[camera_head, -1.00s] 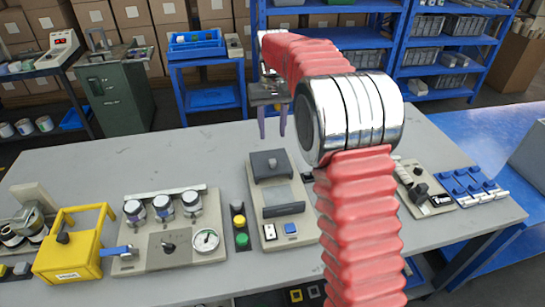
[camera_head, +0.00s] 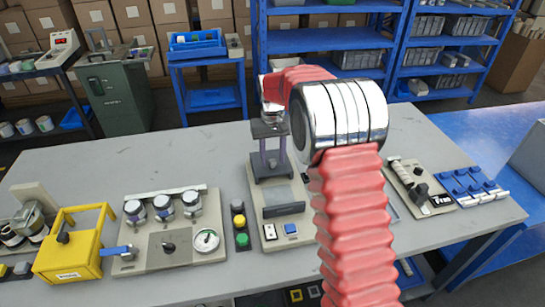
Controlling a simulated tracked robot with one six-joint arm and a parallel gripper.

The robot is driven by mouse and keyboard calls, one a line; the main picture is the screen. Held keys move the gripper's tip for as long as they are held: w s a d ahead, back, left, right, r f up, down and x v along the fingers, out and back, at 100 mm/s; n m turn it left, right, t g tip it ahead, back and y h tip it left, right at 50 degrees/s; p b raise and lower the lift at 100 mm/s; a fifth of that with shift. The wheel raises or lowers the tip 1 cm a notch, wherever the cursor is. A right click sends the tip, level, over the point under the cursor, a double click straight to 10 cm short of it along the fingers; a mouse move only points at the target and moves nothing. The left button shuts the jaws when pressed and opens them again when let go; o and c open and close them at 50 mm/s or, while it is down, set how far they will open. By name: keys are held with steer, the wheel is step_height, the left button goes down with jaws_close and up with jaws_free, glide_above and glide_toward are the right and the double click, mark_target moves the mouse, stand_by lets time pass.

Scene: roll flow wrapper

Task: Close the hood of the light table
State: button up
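The light table (camera_head: 299,231) is the grey unit in the middle of the bench, with a pale pane and a dark bar across its front part. Its dark hood (camera_head: 270,177) is at the far end of the unit, behind the pane, partly covered by my gripper. My gripper (camera_head: 272,162) points down over the hood with its two purple-grey fingers apart. The fingertips are at the hood's top, and whether they touch it cannot be told. My red arm hides the unit's right side.
A white switch (camera_head: 270,232) and a blue button (camera_head: 291,229) are at the unit's front. A panel with jars and a gauge (camera_head: 168,246) and a yellow-green button box (camera_head: 240,230) stand to the left. Other devices stand to the right. The back left of the bench is clear.

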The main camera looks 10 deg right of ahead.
steer(key=shift+c, duration=0.3)
jaws_close()
stand_by(0.3)
